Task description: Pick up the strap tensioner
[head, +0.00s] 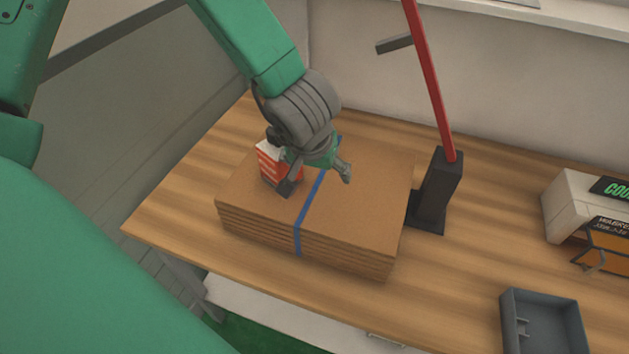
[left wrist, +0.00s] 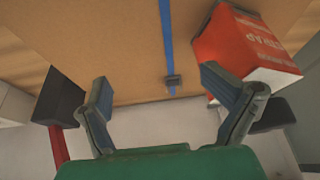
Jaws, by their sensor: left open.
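My left gripper (head: 318,180) is open above a stack of brown cardboard-like sheets (head: 370,210), with a blue strap (head: 297,238) across it. In the left wrist view the fingers of my left gripper (left wrist: 156,80) are spread, with nothing between them. A small dark buckle (left wrist: 173,80) sits on the strap. A tool with a long red bar (head: 431,80) and a black base (head: 440,185) stands upright right of the stack; I cannot tell whether it is the strap tensioner. My right gripper is not in view.
A red box (head: 266,160) stands on the stack, close beside a left finger, and shows lettering in the wrist view (left wrist: 243,45). A grey tray (head: 510,312) and a pale device (head: 567,205) are at the right. Bare wooden table (head: 465,270) lies between.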

